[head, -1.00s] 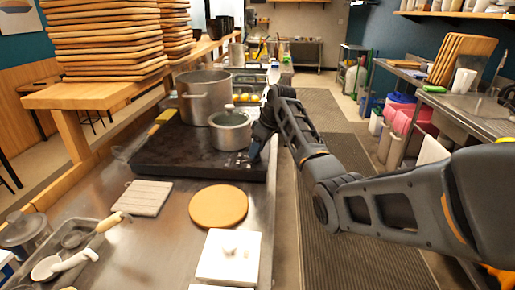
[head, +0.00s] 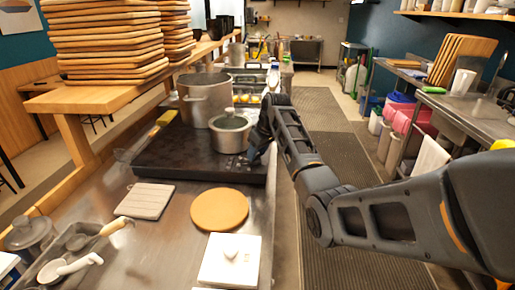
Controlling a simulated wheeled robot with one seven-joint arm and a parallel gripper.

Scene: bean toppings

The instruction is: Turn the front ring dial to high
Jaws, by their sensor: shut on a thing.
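The black cooktop (head: 190,162) lies on the steel counter, with small dials and white marks near its right front edge. My gripper (head: 256,155) is at that edge, pointing down, and is shut on the front ring dial. The dial is mostly hidden behind the fingers, so its setting cannot be read. A lidded pot (head: 231,136) stands on the cooktop just left of my gripper. A taller open pot (head: 203,98) stands behind it.
A round wooden board (head: 219,209), a white lidded box (head: 231,260) and a grey square trivet (head: 145,201) lie on the counter in front of the cooktop. The aisle with a dark mat (head: 345,200) is free to the right.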

